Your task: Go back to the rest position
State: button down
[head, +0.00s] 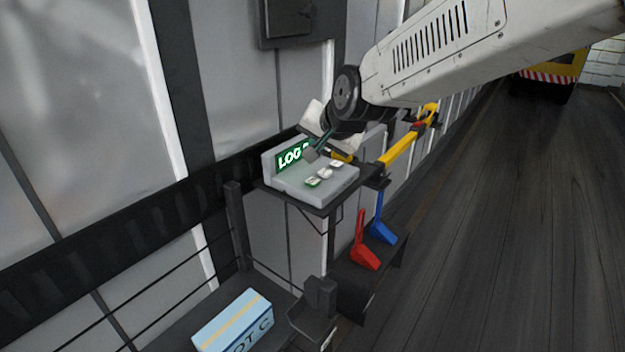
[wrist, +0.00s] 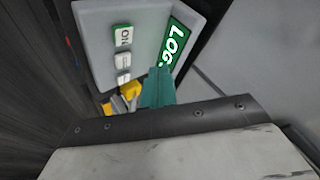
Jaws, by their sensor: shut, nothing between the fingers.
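My gripper (head: 313,152) is over the back of a grey console (head: 330,190) with a lit green-and-white sign (head: 291,155) reading "LOG" and several small buttons (head: 325,173). The rest of the sign is hidden behind my gripper. In the wrist view my gripper (wrist: 158,75) shows as teal fingers closed together, with nothing between them. The console (wrist: 97,20) lies beyond the fingertips, its sign at their upper right. I cannot tell whether the fingertips touch the console.
A yellow bar (head: 398,150) sticks out right of the console. Red (head: 364,252) and blue (head: 383,230) wedge-shaped objects stand on a lower dark shelf. A blue box (head: 233,322) is at the front. Dark open floor (head: 500,220) lies to the right, with a yellow vehicle (head: 560,70) far back.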

jog(key=s+f+g, duration=0.1)
jog(key=s+d+f+n+g, duration=0.1)
jog(key=s+f, duration=0.1)
jog(key=shift+s+f+n+h, duration=0.15)
jog(key=shift+s+n+h, duration=0.15)
jog(key=shift+h, duration=0.1)
jog(key=s+d+n+g+h, duration=0.1)
jog(key=s+d+g, duration=0.1)
jog(key=s+d, duration=1)
jog(key=s+d+r+g+h, duration=0.1)
jog(key=s+d+g+h, duration=0.1)
jog(key=s+d, duration=0.9)
jog(key=s+g, duration=0.1)
jog(key=s, duration=0.6)
jog(key=shift+s+d+r+n+h, duration=0.15)
jog(key=shift+d+r+n+h, duration=0.15)
jog(key=shift+d+n, duration=0.1)
